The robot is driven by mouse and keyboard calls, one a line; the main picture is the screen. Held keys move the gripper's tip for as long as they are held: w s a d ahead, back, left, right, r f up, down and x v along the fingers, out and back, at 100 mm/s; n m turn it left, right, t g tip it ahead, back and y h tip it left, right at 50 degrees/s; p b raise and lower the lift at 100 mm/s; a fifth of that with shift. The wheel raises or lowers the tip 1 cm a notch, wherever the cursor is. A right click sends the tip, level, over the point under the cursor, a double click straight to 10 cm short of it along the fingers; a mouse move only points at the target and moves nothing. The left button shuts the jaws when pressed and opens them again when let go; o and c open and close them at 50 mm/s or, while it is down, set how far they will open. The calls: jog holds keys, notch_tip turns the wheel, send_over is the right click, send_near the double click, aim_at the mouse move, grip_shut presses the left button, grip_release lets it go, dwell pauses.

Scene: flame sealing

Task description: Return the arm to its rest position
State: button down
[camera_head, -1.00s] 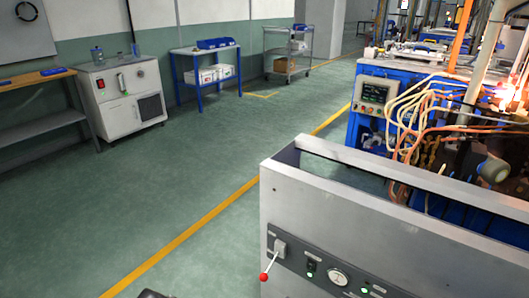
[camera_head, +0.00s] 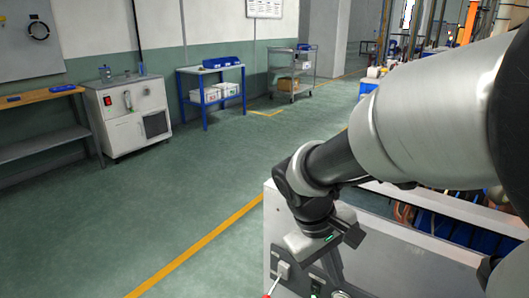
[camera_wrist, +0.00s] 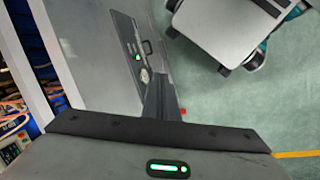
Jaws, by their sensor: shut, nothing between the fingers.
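My arm reaches in from the right in the camera_head view. My gripper (camera_head: 333,268) hangs from it in front of the grey machine's control panel. In the camera_wrist view my gripper (camera_wrist: 160,100) shows its fingers together with nothing between them. The panel's lever (camera_head: 274,285) points down and left, its red knob cut by the bottom edge; the knob (camera_wrist: 183,111) also shows beside the fingers in the camera_wrist view. Whether the fingers touch the panel I cannot tell.
The grey machine housing (camera_head: 400,250) stands close under my arm. Its control panel (camera_wrist: 130,40) shows in the camera_wrist view. A white cabinet (camera_head: 128,112), a blue table (camera_head: 210,68) and a wheeled cart (camera_head: 293,70) stand by the far wall. The green floor between is clear.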

jog(key=s+r+m+t+y, duration=0.45)
jog(key=s+r, duration=0.35)
jog(key=r, duration=0.3)
notch_tip(320, 180, up, 25)
jog(key=p, duration=2.5)
jog(key=shift+r+p, duration=0.15)
jog(key=shift+p, duration=0.2)
jog(key=shift+m+t+h, duration=0.25)
